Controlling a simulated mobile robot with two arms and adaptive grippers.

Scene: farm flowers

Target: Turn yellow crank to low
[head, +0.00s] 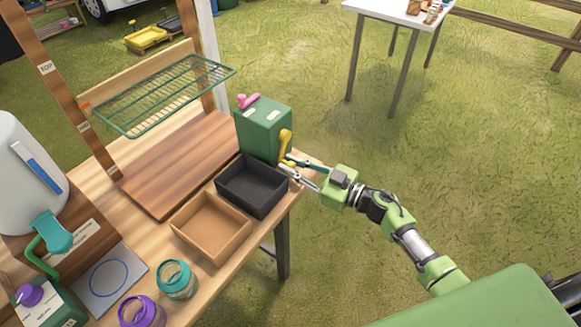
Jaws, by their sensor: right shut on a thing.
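The yellow crank (285,142) is on the right side of a green box (263,127) at the far right corner of the wooden table. It hangs roughly upright, its lower end near the fingers. My right gripper (287,167) reaches in from the right, with its fingertips at the crank's lower end. The fingers are shut on the crank, though the exact contact is small in this view. The low mark cannot be read. My left gripper is not in view.
A black bin (252,187) and a tan tray (210,228) stand close below the green box. A green wire rack (165,95) stands behind to the left. A teal jar (177,280) and a purple jar (141,311) stand in front.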

